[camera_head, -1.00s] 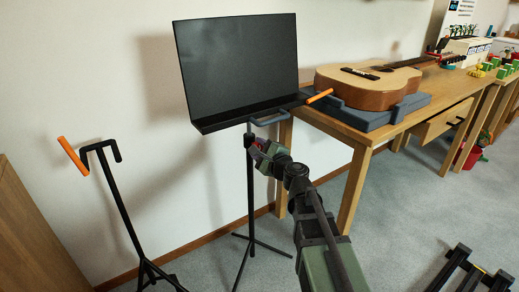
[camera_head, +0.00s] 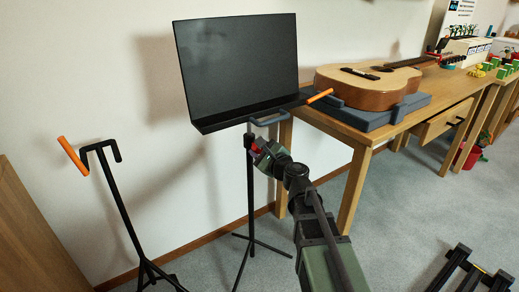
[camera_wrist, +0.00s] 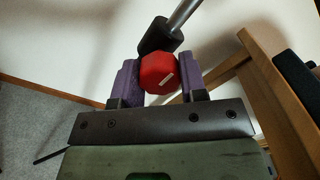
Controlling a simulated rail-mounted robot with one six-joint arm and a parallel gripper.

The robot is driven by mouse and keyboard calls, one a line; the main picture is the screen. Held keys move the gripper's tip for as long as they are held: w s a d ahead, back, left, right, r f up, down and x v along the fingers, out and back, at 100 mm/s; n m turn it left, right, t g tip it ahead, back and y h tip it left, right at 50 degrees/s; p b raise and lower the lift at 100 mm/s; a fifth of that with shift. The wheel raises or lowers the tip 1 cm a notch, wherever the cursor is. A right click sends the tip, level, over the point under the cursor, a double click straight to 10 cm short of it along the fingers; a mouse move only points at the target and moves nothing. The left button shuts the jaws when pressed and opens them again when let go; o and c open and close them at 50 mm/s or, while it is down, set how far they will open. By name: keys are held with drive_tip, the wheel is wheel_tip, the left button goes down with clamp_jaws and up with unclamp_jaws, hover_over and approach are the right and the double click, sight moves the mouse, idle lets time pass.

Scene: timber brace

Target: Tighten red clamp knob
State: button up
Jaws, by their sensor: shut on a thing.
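The red clamp knob (camera_wrist: 158,72) sits between the two purple fingers of my gripper (camera_wrist: 160,78) in the wrist view, and the gripper is shut on it. A white mark shows on the knob's face. The knob joins a black clamp collar (camera_wrist: 158,38) on the grey pole of the music stand (camera_wrist: 187,14). In the head view, a small part of the knob (camera_head: 248,141) shows at my gripper (camera_head: 254,149), beside the upright of the music stand. The stand's large black desk (camera_head: 238,68) is tilted above.
A wooden table (camera_head: 357,141) with a guitar (camera_head: 366,88) on a dark cradle stands right of the stand. An orange-ended black stand (camera_head: 115,190) is at left. An orange bar (camera_head: 319,96) lies near the desk's right corner. Carpet is clear around the stand's feet.

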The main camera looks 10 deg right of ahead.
drive_tip(key=o, duration=0.9)
